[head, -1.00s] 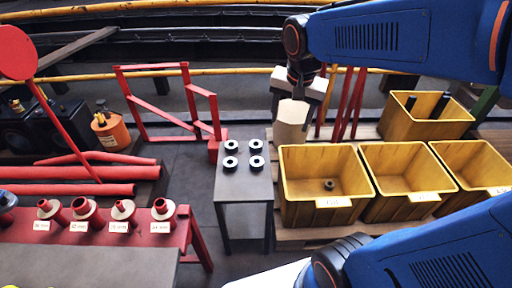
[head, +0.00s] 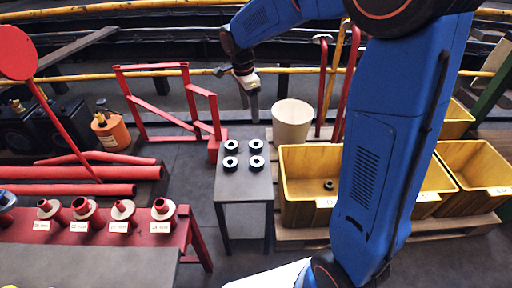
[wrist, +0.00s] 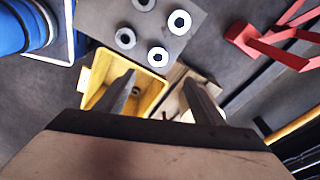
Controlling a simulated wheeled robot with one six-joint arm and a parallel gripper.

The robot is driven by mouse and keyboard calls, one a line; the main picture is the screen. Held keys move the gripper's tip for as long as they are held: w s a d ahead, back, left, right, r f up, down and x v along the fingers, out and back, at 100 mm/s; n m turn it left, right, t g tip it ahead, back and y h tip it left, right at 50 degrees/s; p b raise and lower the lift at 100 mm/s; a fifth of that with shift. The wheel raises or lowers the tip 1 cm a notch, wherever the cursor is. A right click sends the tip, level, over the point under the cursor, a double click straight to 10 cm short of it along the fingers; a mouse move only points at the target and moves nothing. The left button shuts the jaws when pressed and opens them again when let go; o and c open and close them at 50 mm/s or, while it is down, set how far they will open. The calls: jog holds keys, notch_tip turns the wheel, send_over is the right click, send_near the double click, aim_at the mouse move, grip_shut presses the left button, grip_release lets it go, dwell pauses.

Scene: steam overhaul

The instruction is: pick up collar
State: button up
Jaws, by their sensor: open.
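In the wrist view collars show at the top, such as one collar (wrist: 158,57). Another dark ring-like part (head: 328,185) lies inside the left yellow bin. My gripper (head: 254,117) hangs above and behind the table's far edge, apart from the collars. In the wrist view my gripper (wrist: 160,85) has its two fingers spread with nothing held between them.
Yellow bins (head: 307,158) stand right of the table, partly hidden by my arm. A beige bucket (head: 291,124) stands behind them. A red frame (head: 155,104) is behind left. Labelled red fittings (head: 163,209) sit on a red bench at left.

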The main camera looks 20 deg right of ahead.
send_over(255, 142)
jog(key=f, duration=0.8)
jog(key=s+f, duration=0.1)
jog(key=f, duration=0.2)
jog(key=shift+a+f, duration=0.35)
jog(key=shift+f, duration=0.05)
jog(key=shift+s+d+f, duration=0.1)
jog(key=shift+d+f, duration=0.05)
jog(key=shift+f, duration=1.2)
jog(key=shift+s+d+f, duration=0.1)
jog(key=shift+f, duration=1.2)
jog(key=shift+r, duration=0.1)
jog(key=c, duration=1.5)
